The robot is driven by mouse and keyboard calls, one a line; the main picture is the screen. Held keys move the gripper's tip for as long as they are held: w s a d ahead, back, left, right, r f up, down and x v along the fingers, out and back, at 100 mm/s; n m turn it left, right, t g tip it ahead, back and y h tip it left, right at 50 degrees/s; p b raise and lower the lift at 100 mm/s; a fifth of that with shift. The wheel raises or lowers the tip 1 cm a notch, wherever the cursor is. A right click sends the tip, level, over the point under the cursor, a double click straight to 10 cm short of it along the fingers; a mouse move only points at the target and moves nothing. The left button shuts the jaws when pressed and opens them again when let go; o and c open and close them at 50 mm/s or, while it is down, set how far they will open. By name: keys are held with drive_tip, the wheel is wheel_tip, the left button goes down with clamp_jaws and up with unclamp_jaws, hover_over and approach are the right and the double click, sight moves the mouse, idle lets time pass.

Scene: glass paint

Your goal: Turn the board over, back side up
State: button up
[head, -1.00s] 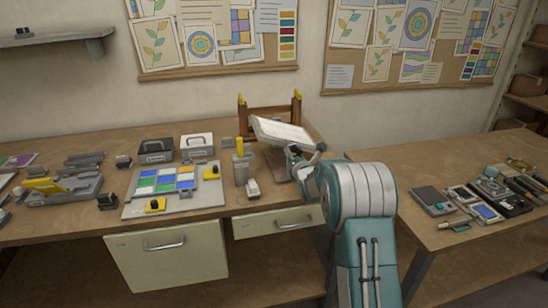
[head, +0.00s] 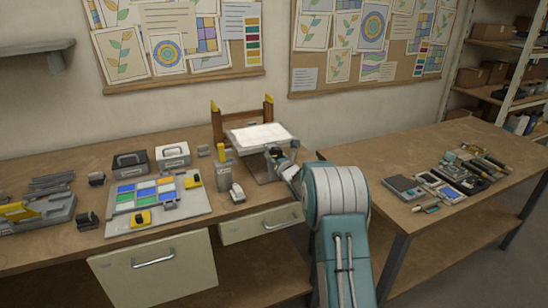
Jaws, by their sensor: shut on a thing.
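The board (head: 260,136) is a pale, flat rectangular panel in the head view, a little right of the middle of the back workbench. It lies nearly level above the bench, in front of a brown wooden frame (head: 242,116) with yellow-tipped posts. My gripper (head: 276,154) is at the board's near right edge and is shut on it. The fingertips are small and partly hidden by the edge. I cannot tell which side of the board faces up.
A grey and yellow upright tool (head: 224,168) stands just left of the board. A tray with coloured tiles (head: 190,210) lies further left, with two cases (head: 173,155) behind it. The right table (head: 350,152) holds several small tools and has free room at its back left.

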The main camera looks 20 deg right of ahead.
drive_tip(key=shift+s+f, duration=0.1)
drive_tip(key=shift+f, duration=0.35)
drive_tip(key=o, duration=1.3)
drive_tip(key=shift+r, duration=0.2)
drive_tip(key=shift+r, duration=0.15)
drive_tip(key=s, duration=1.1)
drive_tip(key=shift+s, duration=0.4)
